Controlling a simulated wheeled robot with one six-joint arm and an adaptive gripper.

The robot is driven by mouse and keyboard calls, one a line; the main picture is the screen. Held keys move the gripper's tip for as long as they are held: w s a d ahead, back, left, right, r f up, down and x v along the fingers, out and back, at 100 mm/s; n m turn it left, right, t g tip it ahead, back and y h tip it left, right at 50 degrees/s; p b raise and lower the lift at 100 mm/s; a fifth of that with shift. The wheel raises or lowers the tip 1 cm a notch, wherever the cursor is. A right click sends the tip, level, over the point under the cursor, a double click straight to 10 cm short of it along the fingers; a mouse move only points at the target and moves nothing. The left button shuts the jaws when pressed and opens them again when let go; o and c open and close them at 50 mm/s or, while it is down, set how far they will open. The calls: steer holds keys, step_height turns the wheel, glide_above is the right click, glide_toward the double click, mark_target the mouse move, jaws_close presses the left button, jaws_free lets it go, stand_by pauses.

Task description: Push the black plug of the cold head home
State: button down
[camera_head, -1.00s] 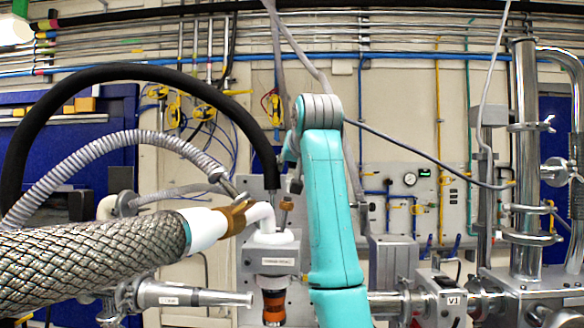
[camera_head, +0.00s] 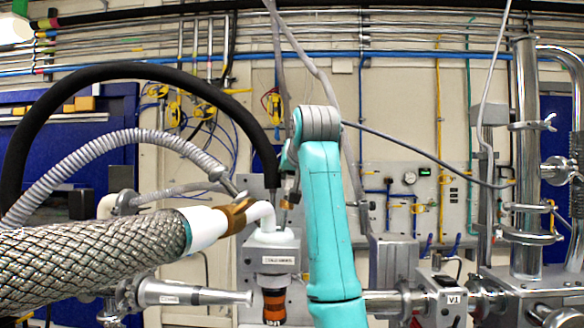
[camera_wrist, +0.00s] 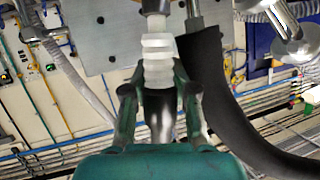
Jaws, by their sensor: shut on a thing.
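In the wrist view my gripper (camera_wrist: 158,76) is shut, its two dark teal fingers closed around a ribbed white piece. A dark round part (camera_wrist: 155,7) at the far end of this piece looks like the black plug; its seating is too blurred to tell. In the head view the cold head (camera_head: 272,258) is a grey block with a label, a white top and an orange-brown cylinder below. My gripper is just above it and to its right, mostly hidden behind my teal arm, so the plug and its socket cannot be made out there.
A thick black hose (camera_head: 150,72) arches over to the cold head and passes close beside my gripper in the wrist view (camera_wrist: 207,75). A braided hose (camera_head: 90,250) and a white elbow (camera_head: 262,214) crowd the left. Steel vacuum pipework (camera_head: 525,160) stands at right.

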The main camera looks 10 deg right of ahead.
steer(key=shift+a+f, duration=0.1)
steer(key=shift+f, duration=0.35)
steer(key=c, duration=1.1)
jaws_free()
steer(key=shift+c, duration=0.2)
steer(key=shift+s+r, duration=0.1)
steer(key=v, duration=1.1)
steer(key=shift+s+r, duration=0.15)
steer(key=shift+s, duration=0.25)
